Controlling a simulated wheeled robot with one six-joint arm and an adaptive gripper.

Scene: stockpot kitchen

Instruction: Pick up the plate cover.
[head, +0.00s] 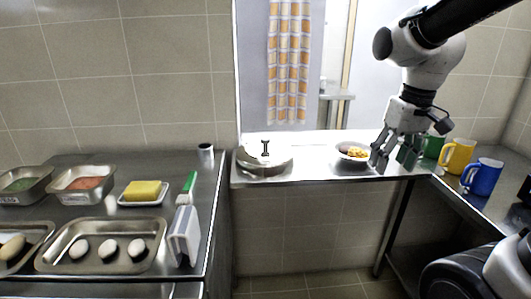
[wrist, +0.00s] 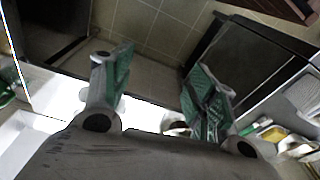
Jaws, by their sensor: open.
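The plate cover (head: 264,160) is a shiny silver dome with a dark knob on top. It sits at the left end of the steel counter under the opening in the head view. My gripper (head: 393,156) is at the right part of that counter, well to the right of the cover, just right of a bowl. Its two green-padded fingers are spread apart with nothing between them. They also show in the wrist view (wrist: 162,82), pointing at the counter edge and floor. I cannot make out the cover in the wrist view.
A bowl of food (head: 353,152) stands between the cover and my gripper. Green, yellow (head: 456,156) and blue (head: 483,177) mugs stand at the right. The left counter holds steel trays, a yellow block (head: 143,190), a green-handled brush (head: 188,187) and a dark-topped cup (head: 206,153).

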